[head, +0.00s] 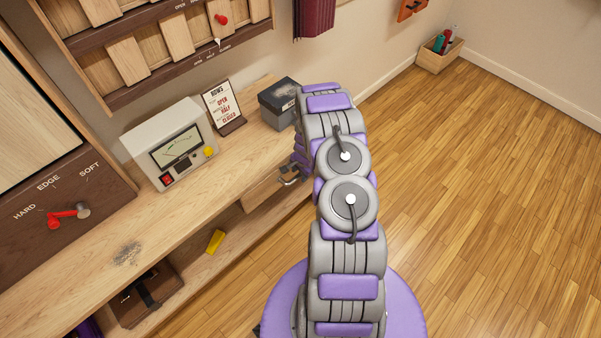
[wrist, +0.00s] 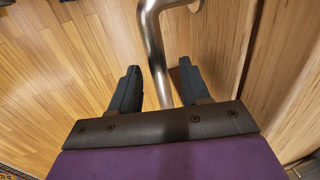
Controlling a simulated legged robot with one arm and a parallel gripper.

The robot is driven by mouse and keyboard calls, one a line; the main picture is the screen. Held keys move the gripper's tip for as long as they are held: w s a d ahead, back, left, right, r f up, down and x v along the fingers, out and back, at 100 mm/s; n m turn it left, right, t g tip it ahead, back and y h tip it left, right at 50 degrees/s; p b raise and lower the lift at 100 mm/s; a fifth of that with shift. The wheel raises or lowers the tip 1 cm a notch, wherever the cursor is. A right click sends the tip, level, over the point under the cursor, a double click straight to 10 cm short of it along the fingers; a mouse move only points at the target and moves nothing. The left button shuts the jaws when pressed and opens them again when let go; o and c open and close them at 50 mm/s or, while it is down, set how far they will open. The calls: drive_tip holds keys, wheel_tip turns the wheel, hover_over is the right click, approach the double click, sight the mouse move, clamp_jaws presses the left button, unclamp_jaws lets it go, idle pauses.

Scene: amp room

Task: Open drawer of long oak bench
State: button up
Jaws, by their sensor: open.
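The long oak bench (head: 90,262) runs along the wall at the left in the head view. The pale wood drawer front (head: 262,189) sits under its top, near the bench's right part, partly hidden by my arm. I cannot tell whether the drawer stands slightly out. In the wrist view a bent metal handle (wrist: 153,42) runs between the two dark fingers of my gripper (wrist: 158,70), with wood panelling (wrist: 215,45) to its right. The fingers are open, one on each side of the bar, with visible gaps. In the head view my arm mostly hides the gripper.
A meter box (head: 170,145), a sign (head: 223,106) and a dark grey box (head: 279,102) stand on the bench. A yellow object (head: 215,241) and a dark case (head: 145,296) lie on the lower shelf. A wooden crate (head: 440,55) stands far back. The floor to the right is clear.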

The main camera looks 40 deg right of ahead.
clamp_jaws()
idle(0.4)
